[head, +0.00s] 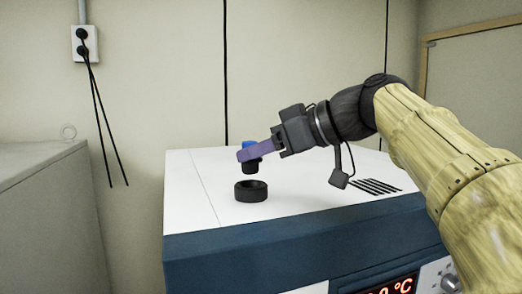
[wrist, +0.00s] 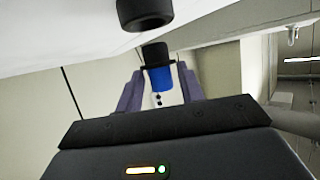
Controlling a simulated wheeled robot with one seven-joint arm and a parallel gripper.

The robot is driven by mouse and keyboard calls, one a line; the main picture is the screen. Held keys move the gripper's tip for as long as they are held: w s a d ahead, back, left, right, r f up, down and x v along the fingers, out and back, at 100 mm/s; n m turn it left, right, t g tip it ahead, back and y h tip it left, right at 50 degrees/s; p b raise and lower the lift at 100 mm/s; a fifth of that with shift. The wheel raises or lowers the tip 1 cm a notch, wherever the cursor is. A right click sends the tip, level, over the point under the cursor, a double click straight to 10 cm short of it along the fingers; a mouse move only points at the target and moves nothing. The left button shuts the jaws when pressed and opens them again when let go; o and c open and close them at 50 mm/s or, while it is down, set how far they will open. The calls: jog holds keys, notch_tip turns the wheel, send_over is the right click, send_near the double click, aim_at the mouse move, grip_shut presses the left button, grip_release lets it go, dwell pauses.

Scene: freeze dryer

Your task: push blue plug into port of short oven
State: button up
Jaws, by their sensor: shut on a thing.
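The blue plug (head: 249,146) has a blue upper part and a black lower end. My gripper (head: 256,151) is shut on it and holds it above the oven top. In the wrist view the plug (wrist: 158,77) sits between the two purple fingers of my gripper (wrist: 159,88). The port is a black ring (head: 251,190) on the white top of the short oven (head: 200,240). In the head view the plug's black end is just above the port, with a gap between them. In the wrist view the port (wrist: 145,12) also shows apart from the plug.
Black vent slots (head: 377,186) lie to the right on the oven top. The oven front has a red temperature display (head: 392,288) and a knob. A grey cabinet (head: 45,215) stands at the left. A wall outlet (head: 86,44) with black cables is behind it.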

jog(key=shift+d+f+b, duration=0.1)
jog(key=shift+f+b, duration=0.5)
jog(key=shift+w+f, duration=0.1)
jog(key=shift+s+f+b, duration=0.25)
jog(key=shift+b, duration=0.1)
jog(key=shift+w+f+b, duration=0.2)
jog(key=shift+f+b, duration=0.1)
jog(key=shift+f, duration=0.05)
jog(key=shift+s, duration=0.1)
jog(key=shift+f+b, duration=0.85)
jog(key=shift+f, duration=0.1)
dwell(0.5)
jog(key=o, duration=1.4)
jog(key=shift+f, duration=0.15)
jog(key=shift+d+r, duration=0.2)
